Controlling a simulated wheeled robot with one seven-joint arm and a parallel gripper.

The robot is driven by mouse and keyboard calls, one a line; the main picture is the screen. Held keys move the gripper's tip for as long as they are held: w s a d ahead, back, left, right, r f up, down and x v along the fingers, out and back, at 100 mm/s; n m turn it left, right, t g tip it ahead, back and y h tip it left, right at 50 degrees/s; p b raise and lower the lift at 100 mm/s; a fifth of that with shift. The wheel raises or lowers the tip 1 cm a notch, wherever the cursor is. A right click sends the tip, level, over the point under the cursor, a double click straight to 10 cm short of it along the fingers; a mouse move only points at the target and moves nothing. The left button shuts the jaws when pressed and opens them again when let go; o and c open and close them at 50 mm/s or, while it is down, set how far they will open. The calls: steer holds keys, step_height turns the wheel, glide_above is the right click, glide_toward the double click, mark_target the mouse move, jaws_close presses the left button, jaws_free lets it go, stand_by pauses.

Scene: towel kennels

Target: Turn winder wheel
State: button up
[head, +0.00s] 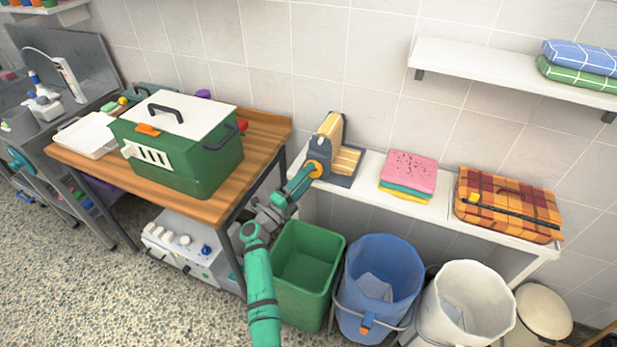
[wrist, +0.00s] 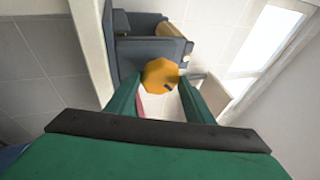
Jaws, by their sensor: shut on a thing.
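The winder (head: 331,142), with a tan upper part and a dark grey base, stands at the left end of the white bench against the wall. Its yellow-orange wheel (head: 317,170) faces the front left. In the wrist view the wheel (wrist: 160,73) looks like a flat octagon with a small dark mark, in front of the winder's dark grey body (wrist: 150,50). My gripper (head: 307,176) reaches up to the wheel from the front left. In the wrist view its green fingers (wrist: 159,88) are shut on the wheel, one on each side. The finger contact itself is partly hidden.
Folded pink, green and yellow towels (head: 408,172) and a plaid orange case (head: 508,204) lie on the white bench (head: 440,207). A green bin (head: 305,262), a blue bucket (head: 378,285) and a white bucket (head: 470,300) stand below. A wooden table (head: 262,140) with a green carrier (head: 180,150) is left.

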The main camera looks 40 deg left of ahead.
steer(key=shift+a+r+m+g+h, duration=0.1)
steer(key=shift+m+g+h, duration=0.45)
steer(key=shift+m, duration=0.8)
steer(key=shift+r+m+g+h, duration=0.1)
steer(key=shift+m+g+h, duration=0.4)
steer(key=shift+m, duration=0.85)
steer(key=o, duration=1)
steer(key=shift+o, duration=0.2)
steer(key=v, duration=1.1)
steer(key=shift+w+r, duration=0.1)
